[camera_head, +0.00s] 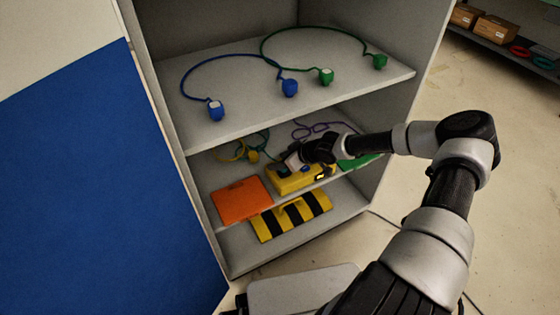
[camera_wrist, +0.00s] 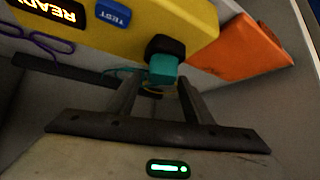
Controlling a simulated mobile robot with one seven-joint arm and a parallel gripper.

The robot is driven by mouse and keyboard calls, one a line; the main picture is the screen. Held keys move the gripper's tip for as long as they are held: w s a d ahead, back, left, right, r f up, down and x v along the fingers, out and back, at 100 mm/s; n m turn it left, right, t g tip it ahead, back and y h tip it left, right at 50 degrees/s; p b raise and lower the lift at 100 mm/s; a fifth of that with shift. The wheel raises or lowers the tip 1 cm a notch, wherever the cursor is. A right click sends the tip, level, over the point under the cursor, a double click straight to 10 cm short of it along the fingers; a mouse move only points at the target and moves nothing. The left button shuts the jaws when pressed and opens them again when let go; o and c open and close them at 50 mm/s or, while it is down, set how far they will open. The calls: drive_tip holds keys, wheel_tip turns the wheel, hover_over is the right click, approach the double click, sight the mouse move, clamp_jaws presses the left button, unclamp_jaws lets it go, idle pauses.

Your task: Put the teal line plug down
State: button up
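The teal line plug (camera_wrist: 163,70) shows in the wrist view against a black socket (camera_wrist: 165,46) on the side of a yellow tester box (camera_wrist: 120,28). I cannot tell whether it is seated there or only touching. My gripper (camera_wrist: 159,82) has its two fingers apart, one on each side below the plug, with gaps visible beside it. A thin teal cord (camera_wrist: 118,72) runs behind the fingers. In the head view my gripper (camera_head: 296,157) is at the yellow box (camera_head: 290,182) on the middle shelf, and my wrist hides the plug.
An orange box (camera_head: 241,199) lies beside the tester. Yellow and purple cords (camera_head: 320,129) lie behind. The upper shelf (camera_head: 190,134) is close above my wrist and holds blue and green plugs. A striped yellow-black block (camera_head: 291,216) is below.

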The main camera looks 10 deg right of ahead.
drive_tip(key=shift+r, duration=0.1)
drive_tip(key=shift+r+p, duration=0.3)
drive_tip(key=shift+p, duration=0.25)
drive_tip(key=p+v, duration=0.4)
drive_tip(key=v, duration=0.8)
drive_tip(key=shift+f, duration=0.15)
drive_tip(key=shift+c, duration=0.4)
idle(1.0)
